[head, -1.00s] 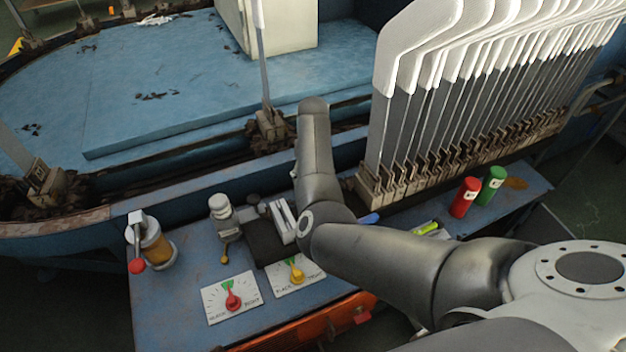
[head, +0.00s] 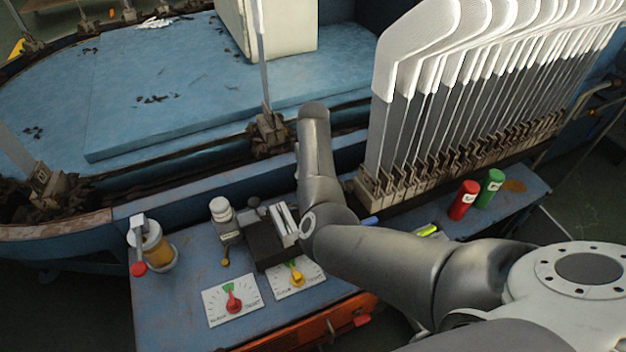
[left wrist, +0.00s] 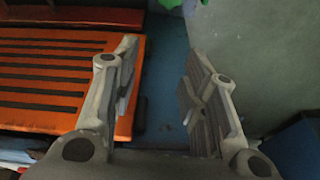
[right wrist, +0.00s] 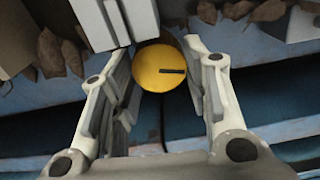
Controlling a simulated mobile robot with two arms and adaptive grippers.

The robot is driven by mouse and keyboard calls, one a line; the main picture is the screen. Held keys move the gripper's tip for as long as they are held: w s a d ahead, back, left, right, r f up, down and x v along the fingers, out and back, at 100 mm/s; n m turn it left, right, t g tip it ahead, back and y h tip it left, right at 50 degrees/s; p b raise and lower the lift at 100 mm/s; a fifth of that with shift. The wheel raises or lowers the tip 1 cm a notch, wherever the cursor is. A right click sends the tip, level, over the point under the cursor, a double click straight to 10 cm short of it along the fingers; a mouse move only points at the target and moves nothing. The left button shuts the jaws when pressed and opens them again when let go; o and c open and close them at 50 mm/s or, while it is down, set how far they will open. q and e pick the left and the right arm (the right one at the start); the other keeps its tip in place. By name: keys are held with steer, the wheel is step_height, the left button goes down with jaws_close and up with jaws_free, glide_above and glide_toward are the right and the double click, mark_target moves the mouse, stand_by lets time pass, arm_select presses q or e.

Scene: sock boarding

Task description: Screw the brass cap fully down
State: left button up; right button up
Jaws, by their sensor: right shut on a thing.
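The brass cap (right wrist: 152,72) is a round yellow disc with a dark slot line in its face, in the right wrist view. My right gripper (right wrist: 165,78) has its fingers on either side of the cap and is shut on it. The slot line lies nearly level, right of the cap's middle. The cap's thread and seat are hidden. In the head view the cap and right fingers are hidden behind my right arm. My left gripper (left wrist: 163,72) is open and empty in the left wrist view, above the blue bench edge.
A device with pale parallel bars (head: 285,222) stands left of my right arm. The bench holds a left dial (head: 233,299), a right dial (head: 297,279), an amber jar (head: 154,246), a red cylinder (head: 464,200) and a green cylinder (head: 490,188). White-topped boards (head: 440,70) stand behind.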

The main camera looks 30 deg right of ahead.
arm_select(q)
steer(key=s+f+p, duration=0.3)
steer(key=s+f, duration=0.2)
steer(key=f, duration=0.5)
steer(key=shift+s+a+f+g, duration=0.25)
steer(key=shift+a+f+g, duration=0.05)
steer(key=shift+f+g, duration=0.1)
arm_select(e)
steer(key=m, duration=0.4)
steer(key=o, duration=1)
step_height(320, 180, up, 12)
